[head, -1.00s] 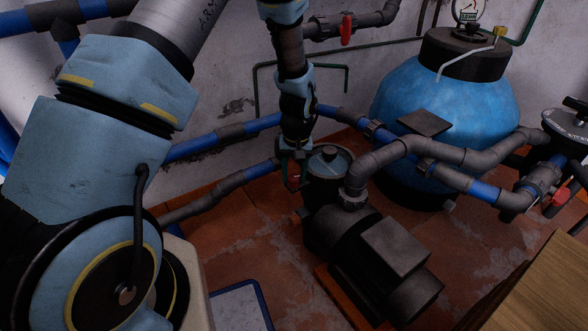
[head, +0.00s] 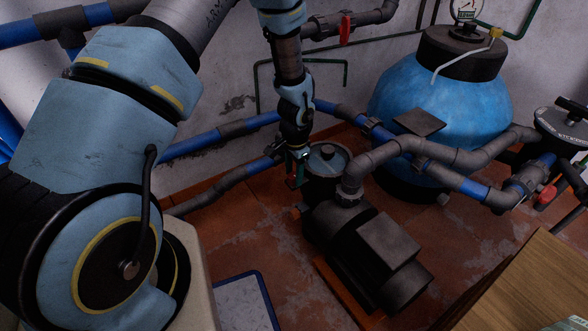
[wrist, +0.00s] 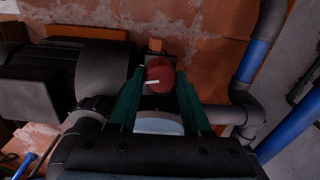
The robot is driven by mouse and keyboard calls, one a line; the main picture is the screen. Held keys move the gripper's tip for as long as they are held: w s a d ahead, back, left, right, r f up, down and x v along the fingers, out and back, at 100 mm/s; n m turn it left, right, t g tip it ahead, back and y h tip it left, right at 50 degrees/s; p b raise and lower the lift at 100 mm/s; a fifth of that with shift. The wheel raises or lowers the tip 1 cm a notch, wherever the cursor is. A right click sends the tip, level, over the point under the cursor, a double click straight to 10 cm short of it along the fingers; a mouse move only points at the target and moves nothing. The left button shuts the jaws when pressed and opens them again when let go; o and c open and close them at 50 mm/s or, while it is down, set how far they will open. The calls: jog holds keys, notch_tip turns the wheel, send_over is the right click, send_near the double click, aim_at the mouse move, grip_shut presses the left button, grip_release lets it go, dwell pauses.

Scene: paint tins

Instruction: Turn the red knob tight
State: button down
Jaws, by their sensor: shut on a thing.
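The red knob (wrist: 158,79) is a round red piece with a short white mark on its face. In the wrist view it sits between the two green fingers of my gripper (wrist: 160,72), which is shut on it. In the head view my gripper (head: 297,174) points down beside the dark pump's round lidded housing (head: 328,160). There the fingers and wrist hide most or all of the knob.
The pump motor (head: 385,258) stands in front on the floor. Grey and blue pipes (head: 430,150) run right to a blue tank (head: 445,105). A wooden surface (head: 535,275) is at lower right, and a blue-rimmed tray (head: 245,305) lies at lower left.

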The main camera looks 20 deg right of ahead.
aim_at(294, 176)
jog(key=shift+m+p, duration=0.9)
jog(key=shift+m, duration=1.4)
jog(key=c, duration=0.6)
grip_release()
jog(key=r, duration=0.5)
jog(key=r+p, duration=0.1)
jog(key=r, duration=0.4)
jog(key=shift+s+r, duration=0.2)
jog(key=shift+r, duration=0.2)
